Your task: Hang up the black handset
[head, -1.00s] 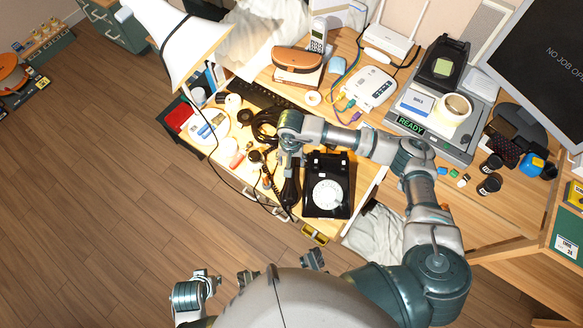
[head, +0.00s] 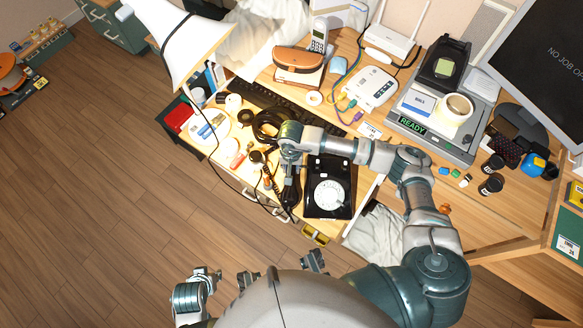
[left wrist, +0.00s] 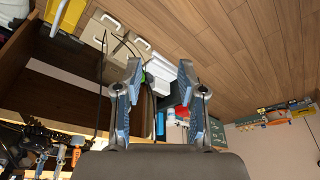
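The black dial phone (head: 329,187) with a white dial sits near the front edge of the desk. The black handset (head: 291,197) is just left of the phone, lengthwise beside it, off its cradle. My right gripper (head: 291,168) points down over the handset's upper end. Its fingers are small and partly hidden by my wrist, so I cannot tell whether they grip it. My left gripper is open and empty, with its fingers apart in the left wrist view (left wrist: 158,85). It hangs low in front of the desk in the head view, away from the phone.
A coiled black cable (head: 268,125) lies behind and left of the handset. A lamp (head: 190,40) is at the left. Small items crowd the left side.

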